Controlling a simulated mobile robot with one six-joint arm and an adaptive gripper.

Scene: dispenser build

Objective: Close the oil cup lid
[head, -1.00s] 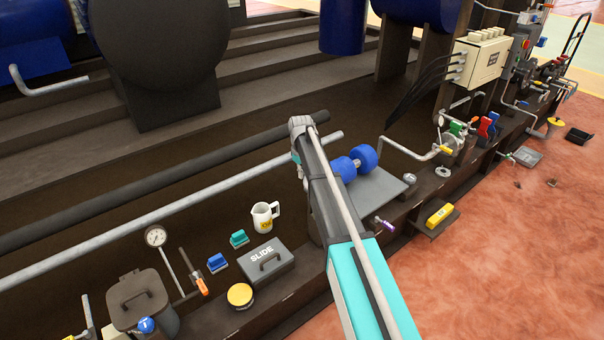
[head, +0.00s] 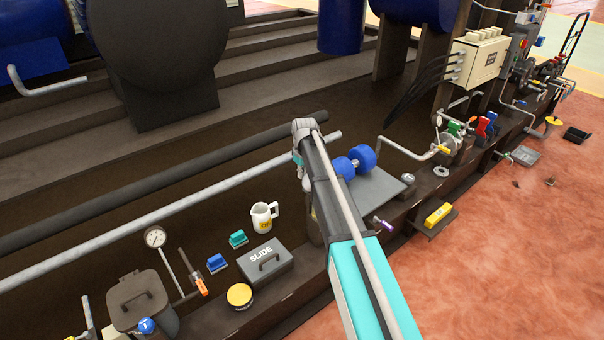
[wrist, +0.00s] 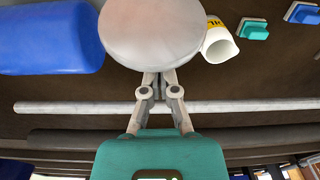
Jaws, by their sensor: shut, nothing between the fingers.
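A large round, pale grey disc (wrist: 152,25), which looks like the oil cup lid, fills the top middle of the wrist view. My gripper (wrist: 159,80) is shut and empty, with its fingertips at the disc's lower edge in that view. I cannot tell whether they touch it. The cup body is not clearly visible. In the head view my own arm covers the place where the disc would be, and only a small part of my gripper (head: 304,182) shows beside the arm.
A white jug with a yellow label (head: 264,217) stands left of my arm, near a grey SLIDE box (head: 266,263). Blue dumbbell-like rounds (head: 362,157) are close on the right. A long pale pipe (head: 170,212) runs behind the ledge.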

